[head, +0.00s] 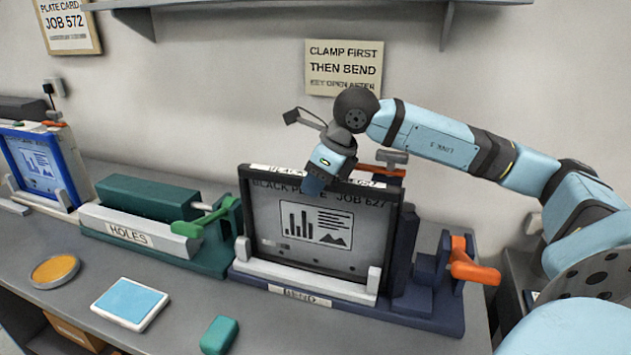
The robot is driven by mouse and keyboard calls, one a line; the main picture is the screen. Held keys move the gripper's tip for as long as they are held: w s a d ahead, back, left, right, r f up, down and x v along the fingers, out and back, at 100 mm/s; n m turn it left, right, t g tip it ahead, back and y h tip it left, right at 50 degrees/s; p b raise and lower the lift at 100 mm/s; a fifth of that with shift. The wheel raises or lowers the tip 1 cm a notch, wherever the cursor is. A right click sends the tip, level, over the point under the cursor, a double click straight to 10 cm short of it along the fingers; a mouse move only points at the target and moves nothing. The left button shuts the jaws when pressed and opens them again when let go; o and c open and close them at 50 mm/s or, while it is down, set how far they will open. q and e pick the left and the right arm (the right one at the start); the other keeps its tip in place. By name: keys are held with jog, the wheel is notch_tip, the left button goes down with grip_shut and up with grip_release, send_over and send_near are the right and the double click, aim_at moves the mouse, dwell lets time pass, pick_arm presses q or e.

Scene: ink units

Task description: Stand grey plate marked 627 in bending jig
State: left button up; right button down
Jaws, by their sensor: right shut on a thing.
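The grey plate marked 627 (278,215) stands upright in the bending jig (430,312), with its lower edge behind the jig's pale front ledge (310,281). It has a dark border and reads "BLACK PLATE JOB 627", with a printed chart and picture. My right gripper (315,184) is at the middle of the plate's top edge, shut on it from above. The fingers cover a bit of the top border. Whether the plate's lower edge is fully seated cannot be told. My left gripper is not in view.
An orange-handled lever (472,266) is at the jig's right end. A green punch labelled HOLES (140,233) and a blue-framed plate (38,165) stand to the left. A yellow round tin (55,270), a blue-topped pad (130,301) and a green block (220,335) lie in front.

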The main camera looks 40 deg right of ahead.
jog(key=shift+f, duration=0.1)
dwell(0.3)
jog(key=c, duration=0.8)
grip_release()
jog(key=shift+f, duration=0.1)
jog(key=shift+c, duration=0.2)
jog(key=v, duration=1.4)
notch_tip(320, 180, up, 5)
jog(key=p, duration=0.4)
